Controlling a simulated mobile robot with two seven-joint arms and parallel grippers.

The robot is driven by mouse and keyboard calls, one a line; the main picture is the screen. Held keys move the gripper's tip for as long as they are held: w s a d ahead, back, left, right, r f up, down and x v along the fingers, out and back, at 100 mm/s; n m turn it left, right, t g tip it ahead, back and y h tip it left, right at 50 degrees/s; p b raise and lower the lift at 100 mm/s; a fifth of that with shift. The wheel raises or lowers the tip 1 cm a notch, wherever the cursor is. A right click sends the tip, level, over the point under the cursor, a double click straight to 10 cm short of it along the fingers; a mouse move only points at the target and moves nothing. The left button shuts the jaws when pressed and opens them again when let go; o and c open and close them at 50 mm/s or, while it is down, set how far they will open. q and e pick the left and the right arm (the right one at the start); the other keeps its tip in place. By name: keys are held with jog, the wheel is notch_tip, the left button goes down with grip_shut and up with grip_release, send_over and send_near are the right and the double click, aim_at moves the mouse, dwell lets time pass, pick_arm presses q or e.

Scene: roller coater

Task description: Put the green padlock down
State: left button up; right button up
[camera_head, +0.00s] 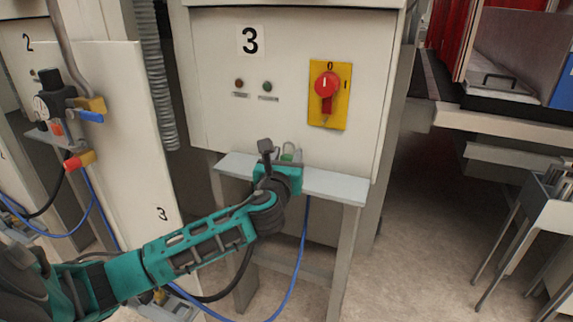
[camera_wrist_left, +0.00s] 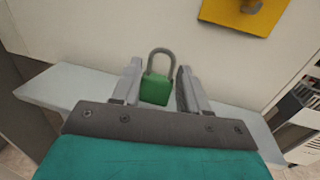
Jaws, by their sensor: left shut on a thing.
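The green padlock (camera_head: 288,155) has a grey shackle and is at the small grey shelf (camera_head: 338,186) under the panel marked 3. In the left wrist view the padlock (camera_wrist_left: 155,91) is upright, shackle up, between the two grey fingers. My left gripper (camera_head: 287,161) is over the shelf and shut on the padlock. The shelf (camera_wrist_left: 50,88) shows behind and below it in the wrist view. I cannot tell whether the padlock's base touches the shelf, as the gripper hides it. My right gripper is not in view.
A red rotary switch (camera_head: 327,86) on a yellow plate is on the cabinet (camera_head: 215,75) above the shelf. The shelf's right part is bare. A panel with valves (camera_head: 120,140) stands at the left. Blue hoses (camera_head: 301,250) hang below the shelf.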

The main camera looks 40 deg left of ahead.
pick_arm(q)
jog(key=shift+f, duration=0.45)
jog(key=shift+f, duration=0.1)
jog(key=o, duration=1.1)
jog(key=shift+o, duration=0.2)
